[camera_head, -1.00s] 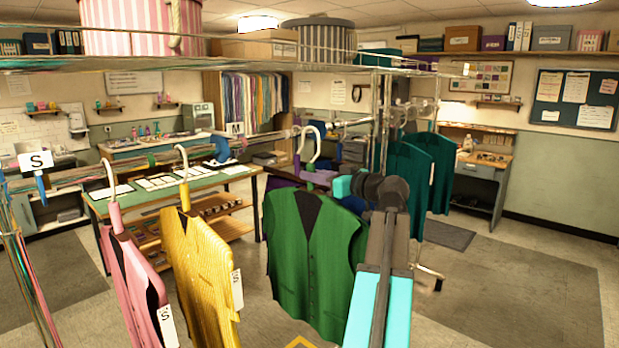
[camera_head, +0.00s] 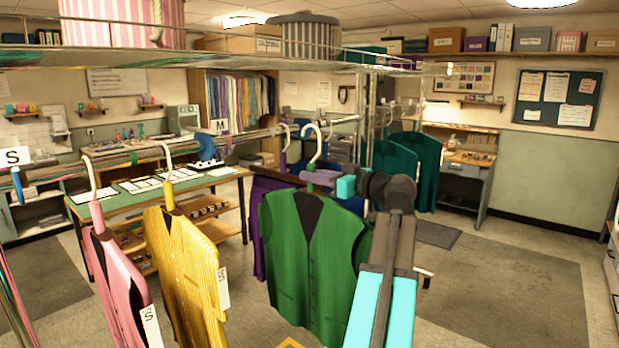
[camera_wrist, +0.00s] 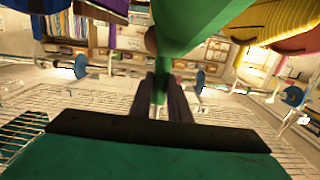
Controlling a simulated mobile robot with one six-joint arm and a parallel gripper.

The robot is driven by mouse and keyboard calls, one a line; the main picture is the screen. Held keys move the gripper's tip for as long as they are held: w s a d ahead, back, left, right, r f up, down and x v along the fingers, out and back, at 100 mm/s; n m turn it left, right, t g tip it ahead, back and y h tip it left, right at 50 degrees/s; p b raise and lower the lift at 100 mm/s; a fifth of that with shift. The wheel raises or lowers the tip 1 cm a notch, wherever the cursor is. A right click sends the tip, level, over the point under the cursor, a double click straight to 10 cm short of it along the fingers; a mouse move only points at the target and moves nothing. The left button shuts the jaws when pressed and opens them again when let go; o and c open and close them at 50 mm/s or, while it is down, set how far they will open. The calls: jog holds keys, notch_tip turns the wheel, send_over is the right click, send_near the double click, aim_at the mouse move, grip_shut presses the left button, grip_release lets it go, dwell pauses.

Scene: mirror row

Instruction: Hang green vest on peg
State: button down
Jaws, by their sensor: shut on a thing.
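The green vest (camera_head: 308,255) hangs upright on a hanger with a white hook (camera_head: 314,146), in front of my arm in the head view. In the wrist view my gripper (camera_wrist: 161,92) is shut on a green piece of the hanger, with green cloth (camera_wrist: 190,25) just beyond. The hook rises above the vest and overlaps the background; I cannot tell whether it touches anything. I cannot make out the peg clearly.
A pink vest (camera_head: 122,285) and a yellow vest (camera_head: 187,265) hang close on the left. A purple garment (camera_head: 262,215) is behind the green vest. Teal garments (camera_head: 415,165) hang farther right. A wire shelf (camera_head: 230,62) crosses overhead. Floor at the right is open.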

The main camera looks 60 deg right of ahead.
jog(key=shift+s+a+b, duration=0.2)
jog(key=shift+s+b, duration=0.45)
jog(key=shift+s, duration=1.85)
jog(key=shift+s+a+b, duration=0.15)
jog(key=shift+s+b, duration=0.5)
jog(key=shift+s, duration=1.9)
